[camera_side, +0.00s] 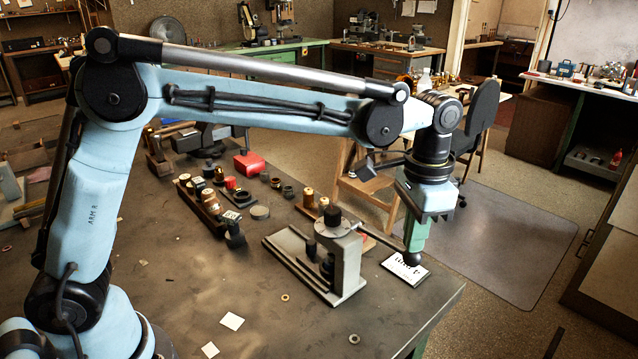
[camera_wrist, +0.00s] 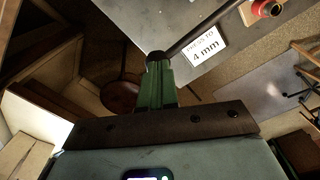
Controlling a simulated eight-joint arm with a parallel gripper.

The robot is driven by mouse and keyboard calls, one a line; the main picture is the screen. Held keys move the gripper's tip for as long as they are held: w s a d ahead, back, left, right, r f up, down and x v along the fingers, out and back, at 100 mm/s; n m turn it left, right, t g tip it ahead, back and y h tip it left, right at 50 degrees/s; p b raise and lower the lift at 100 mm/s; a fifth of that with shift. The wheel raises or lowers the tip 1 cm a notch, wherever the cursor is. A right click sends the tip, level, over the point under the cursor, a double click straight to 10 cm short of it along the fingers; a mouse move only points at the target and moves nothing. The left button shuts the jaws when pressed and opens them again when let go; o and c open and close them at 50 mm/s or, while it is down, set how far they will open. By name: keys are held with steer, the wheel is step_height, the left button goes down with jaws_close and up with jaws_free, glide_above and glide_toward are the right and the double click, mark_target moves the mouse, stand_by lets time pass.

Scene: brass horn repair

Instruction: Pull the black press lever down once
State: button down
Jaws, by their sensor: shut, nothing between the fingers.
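The grey press (camera_side: 347,262) stands near the right end of the bench, with a dark cap on its post. Its lever (camera_side: 377,236) slopes down to the right from the cap and ends in a black knob (camera_side: 412,258). My gripper (camera_side: 413,248) points down with its green fingers shut and empty, the tips at the knob. In the wrist view the green fingers (camera_wrist: 157,75) reach to the black knob (camera_wrist: 156,56), and the lever rod (camera_wrist: 196,29) runs off to the upper right. I cannot tell if the tips touch the knob or sit just above it.
A white card (camera_side: 405,268) lies under the knob by the bench's right edge; in the wrist view the card (camera_wrist: 206,50) reads "PRESS TO 4 mm". Small fittings and a red box (camera_side: 249,163) lie left of the press. Beyond the edge is open floor with a mat (camera_side: 500,240).

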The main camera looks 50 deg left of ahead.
steer(key=shift+r, duration=3.35)
steer(key=shift+s+a, duration=0.1)
steer(key=shift+a, duration=0.05)
steer(key=s+a+f+n+t, duration=0.3)
steer(key=s+a, duration=0.4)
steer(key=a, duration=0.1)
steer(key=s+a+f+n+t, duration=0.3)
steer(key=s+a+f+t, duration=0.1)
steer(key=s+a, duration=0.3)
steer(key=shift+a, duration=1)
